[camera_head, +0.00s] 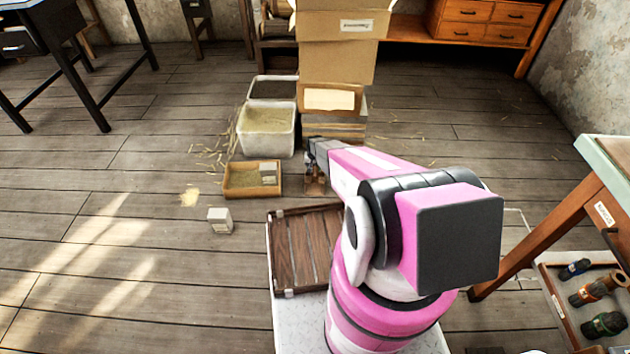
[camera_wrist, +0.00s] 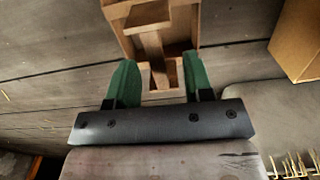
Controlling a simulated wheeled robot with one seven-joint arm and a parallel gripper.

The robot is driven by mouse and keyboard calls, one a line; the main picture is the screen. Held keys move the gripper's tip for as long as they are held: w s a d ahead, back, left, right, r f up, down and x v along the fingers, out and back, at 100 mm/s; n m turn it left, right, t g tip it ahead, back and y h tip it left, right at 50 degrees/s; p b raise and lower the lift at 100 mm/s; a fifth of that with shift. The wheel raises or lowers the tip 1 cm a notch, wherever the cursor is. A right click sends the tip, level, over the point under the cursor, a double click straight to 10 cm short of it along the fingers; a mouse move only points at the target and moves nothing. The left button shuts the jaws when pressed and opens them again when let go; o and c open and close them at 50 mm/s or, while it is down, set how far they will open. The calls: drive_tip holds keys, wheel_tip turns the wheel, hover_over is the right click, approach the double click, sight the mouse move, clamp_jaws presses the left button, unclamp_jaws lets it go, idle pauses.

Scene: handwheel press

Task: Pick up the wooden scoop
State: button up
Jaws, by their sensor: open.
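The wooden scoop (camera_wrist: 152,22) is at the top of the wrist view. It is a light brown, box-like piece with a narrow bar along its middle. Its near end reaches the space between my gripper's two green fingers (camera_wrist: 160,72). The fingers are apart, one on each side of that end, and I see no grip on it. In the head view the scoop (camera_head: 316,184) is small and partly hidden beneath my gripper (camera_head: 312,158).
A shallow wooden tray (camera_head: 252,193) and a white tub of straw-coloured material (camera_head: 266,144) stand left of my gripper. Stacked cardboard boxes (camera_head: 338,55) rise behind it. A small pale box (camera_head: 220,221) is on the floor. A table (camera_head: 608,160) stands at right.

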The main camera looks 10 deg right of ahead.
sight(315, 172)
drive_tip(key=f, duration=0.5)
drive_tip(key=shift+s+d, duration=0.2)
drive_tip(key=shift+s, duration=0.05)
clamp_jaws()
